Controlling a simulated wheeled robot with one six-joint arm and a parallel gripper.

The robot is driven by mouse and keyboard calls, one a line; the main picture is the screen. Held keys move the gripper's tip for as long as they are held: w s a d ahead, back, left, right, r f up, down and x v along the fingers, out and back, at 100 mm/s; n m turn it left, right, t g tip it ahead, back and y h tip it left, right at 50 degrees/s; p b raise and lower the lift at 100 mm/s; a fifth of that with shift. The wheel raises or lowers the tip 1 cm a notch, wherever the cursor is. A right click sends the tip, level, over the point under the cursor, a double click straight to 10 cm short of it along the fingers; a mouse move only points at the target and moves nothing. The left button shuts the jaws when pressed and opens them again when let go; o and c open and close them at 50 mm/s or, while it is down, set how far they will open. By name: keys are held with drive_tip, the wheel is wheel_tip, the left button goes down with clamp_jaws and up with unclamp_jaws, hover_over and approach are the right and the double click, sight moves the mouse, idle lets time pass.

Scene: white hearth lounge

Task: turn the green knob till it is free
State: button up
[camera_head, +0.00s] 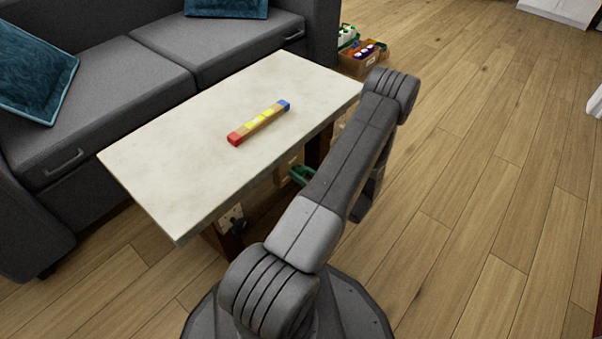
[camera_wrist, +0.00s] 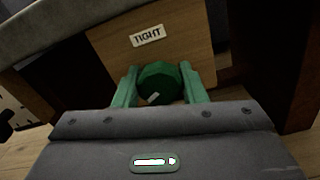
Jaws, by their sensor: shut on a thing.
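The green knob (camera_wrist: 160,82) sits on a wooden panel below the table top, under a label reading "TIGHT" (camera_wrist: 148,36) in the wrist view. It has a faceted rim and a small pale mark near its lower edge. My gripper (camera_wrist: 162,88) has its two green fingers on either side of the knob, shut on it. In the head view, my arm hides the knob, and only a bit of green finger (camera_head: 301,175) shows beneath the table edge.
A pale-topped table (camera_head: 180,170) carries a multicoloured bar (camera_head: 259,123). A grey sofa (camera_head: 160,85) stands behind it. A box of items (camera_head: 362,56) is on the floor beyond. Dark table legs (camera_wrist: 278,75) flank the panel. Wooden floor (camera_head: 480,190) at right is clear.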

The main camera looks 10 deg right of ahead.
drive_tip(key=o, duration=1)
drive_tip(key=p+v, duration=0.3)
drive_tip(key=v, duration=1)
drive_tip(key=shift+s+d+p, duration=0.25)
drive_tip(key=shift+s+p, duration=0.05)
drive_tip(key=shift+p, duration=0.1)
drive_tip(key=b+x, duration=0.3)
drive_tip(key=x, duration=0.9)
drive_tip(key=shift+w+a+f+b, duration=0.1)
drive_tip(key=shift+w+a+b, duration=0.1)
drive_tip(key=shift+b, duration=0.1)
drive_tip(key=shift+w+a, duration=0.35)
drive_tip(key=shift+w, duration=0.15)
